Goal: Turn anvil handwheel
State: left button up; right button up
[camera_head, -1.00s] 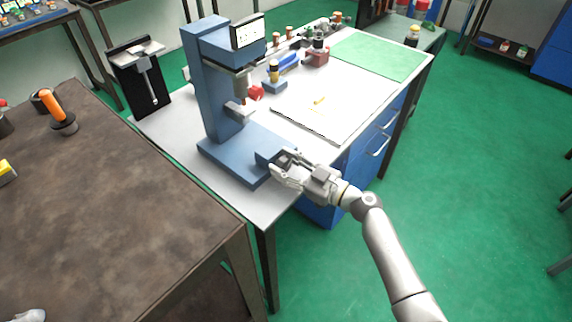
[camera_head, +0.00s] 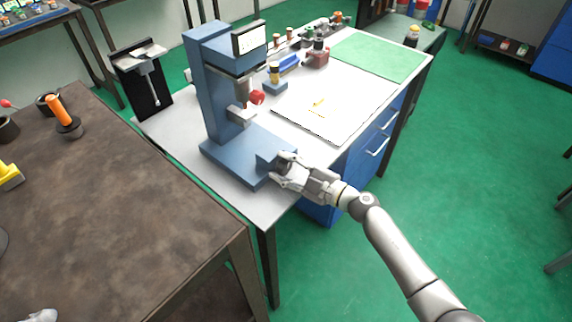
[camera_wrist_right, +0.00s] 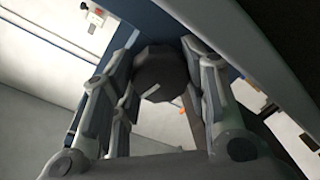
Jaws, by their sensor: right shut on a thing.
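The blue machine (camera_head: 215,85) with a small display stands on the light worktable, and a blue block sits on the front of its base (camera_head: 235,160). The anvil handwheel (camera_wrist_right: 160,72) is a dark faceted knob with a pale mark on its face. In the wrist view my right gripper (camera_wrist_right: 158,85) has its fingers on both sides of the knob, shut on it. In the head view the right gripper (camera_head: 284,170) is at the front of the blue block and mostly hides the handwheel.
A red knob (camera_head: 257,97) is on the machine's head side. A white board (camera_head: 315,118) and a green mat (camera_head: 375,55) lie to the right on the worktable. A brown table (camera_head: 110,220) stands at the left, with an orange-handled tool (camera_head: 60,112) on it.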

jog(key=n, duration=0.5)
jog(key=shift+s+f+h, duration=0.1)
jog(key=shift+f+h, duration=0.05)
jog(key=shift+h, duration=0.25)
jog(key=n, duration=0.5)
jog(key=shift+f+h+b, duration=0.1)
jog(key=shift+h+b, duration=0.2)
jog(key=shift+b, duration=0.05)
jog(key=shift+n+t, duration=0.3)
jog(key=o, duration=1)
jog(key=shift+s+a, duration=0.1)
